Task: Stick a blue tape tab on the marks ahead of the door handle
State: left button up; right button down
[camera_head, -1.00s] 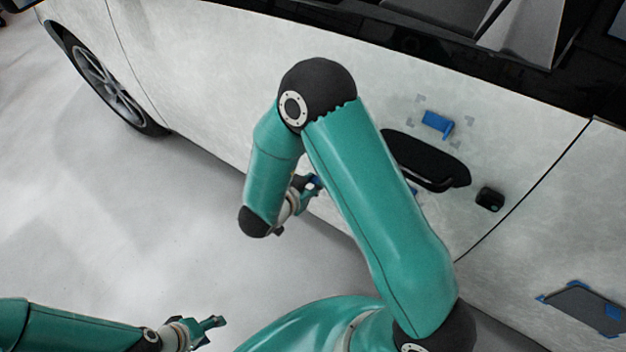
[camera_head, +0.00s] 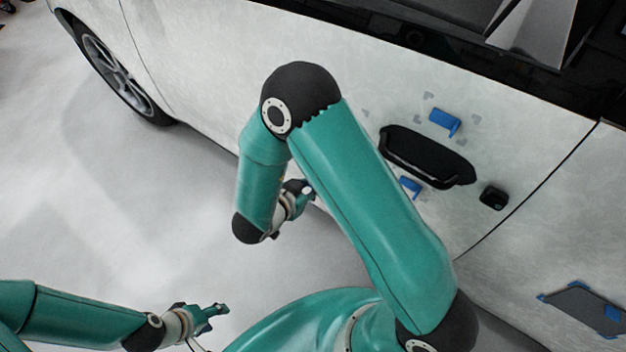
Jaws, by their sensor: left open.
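The black door handle (camera_head: 428,157) sits on the pale car door. A blue tab (camera_head: 445,122) is stuck above it among grey corner marks (camera_head: 476,120). Another blue tab (camera_head: 410,187) is below the handle, beside my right arm. A small grey mark (camera_head: 365,113) shows just ahead of the handle, and my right arm hides the door surface around there. My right gripper (camera_head: 305,190) is beyond that arm, close to the lower door, partly hidden; its jaws and any hold are unclear. My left gripper (camera_head: 215,312) is open and empty over the floor, far from the door.
A black lock piece (camera_head: 493,197) sits behind the handle near the door seam. A dark panel with blue tabs (camera_head: 580,303) is at lower right. The front wheel (camera_head: 115,68) is at upper left. The pale floor (camera_head: 120,200) at left is clear.

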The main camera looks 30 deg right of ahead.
jog(key=shift+s+a+p, duration=0.25)
jog(key=shift+s+a, duration=0.1)
jog(key=shift+a, duration=0.55)
jog(key=shift+s+a+p, duration=0.2)
jog(key=shift+s+a, duration=0.15)
jog(key=shift+a, duration=0.5)
